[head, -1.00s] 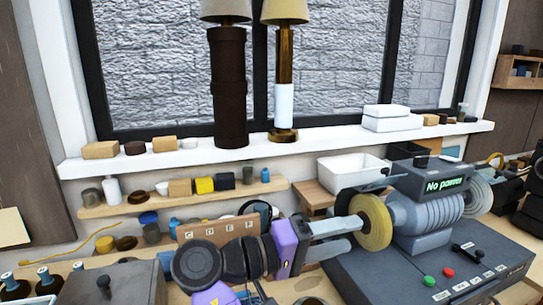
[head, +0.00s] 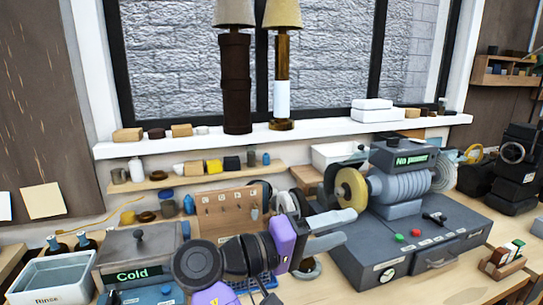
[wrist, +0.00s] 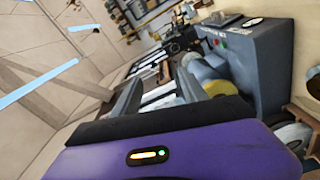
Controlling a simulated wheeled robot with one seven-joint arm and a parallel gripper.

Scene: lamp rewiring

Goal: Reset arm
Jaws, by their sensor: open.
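My gripper (head: 338,229) is open and empty. It points right in the head view, in front of the bench machine's yellow wheel (head: 351,190). I cannot tell whether it touches the machine. In the wrist view my gripper (wrist: 158,90) shows its two grey fingers apart, with nothing clearly held between them. My purple-banded arm comes up from the bottom of the head view and hides part of the bench.
The grey machine (head: 398,185) reads "No power". A box marked "Cold" (head: 138,250) and a "Rinse" tray (head: 60,298) stand at left. Two lamps, one dark (head: 236,85) and one brass (head: 283,70), stand on the white sill. A pegboard (head: 228,208) is behind my arm.

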